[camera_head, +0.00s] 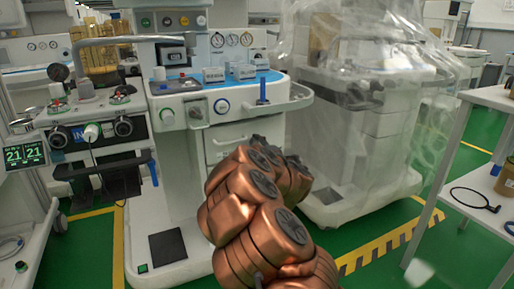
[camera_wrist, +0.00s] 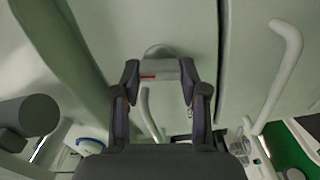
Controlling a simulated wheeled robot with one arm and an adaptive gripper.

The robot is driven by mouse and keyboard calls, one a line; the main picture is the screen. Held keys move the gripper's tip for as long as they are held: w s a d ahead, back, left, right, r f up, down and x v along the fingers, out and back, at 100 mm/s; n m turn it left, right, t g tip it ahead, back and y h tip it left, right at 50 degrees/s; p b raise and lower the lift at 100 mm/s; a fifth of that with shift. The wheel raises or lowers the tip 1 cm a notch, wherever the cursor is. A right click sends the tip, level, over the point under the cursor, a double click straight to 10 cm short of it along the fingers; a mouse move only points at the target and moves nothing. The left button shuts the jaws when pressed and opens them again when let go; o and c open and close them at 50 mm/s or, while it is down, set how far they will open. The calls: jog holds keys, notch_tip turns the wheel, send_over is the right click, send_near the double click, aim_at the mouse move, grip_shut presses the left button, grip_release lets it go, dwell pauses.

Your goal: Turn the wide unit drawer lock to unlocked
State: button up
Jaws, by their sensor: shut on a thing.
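The drawer lock (camera_wrist: 160,71) shows in the wrist view as a short grey bar with a red mark at its left. A rounded grey piece shows just beyond it, against a pale panel. My gripper (camera_wrist: 159,75) has one fingertip at each end of the bar and is shut on it. The bar lies nearly level across the picture. In the head view my copper-coloured arm covers the gripper and the lock. The wide unit (camera_head: 229,134) is the white cart behind my arm, with drawer fronts partly visible.
A pale curved handle (camera_wrist: 285,70) stands out at the right in the wrist view. In the head view, a plastic-draped cart (camera_head: 375,130) stands close on the right, and a side table (camera_head: 487,97) is further right. Green floor lies between them.

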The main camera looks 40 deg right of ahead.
jog(key=shift+n, duration=1.2)
jog(key=o, duration=1.1)
jog(key=shift+o, duration=0.2)
jog(key=shift+s, duration=0.1)
jog(key=v, duration=0.7)
jog(key=shift+s+a, duration=0.1)
jog(key=shift+a, duration=0.05)
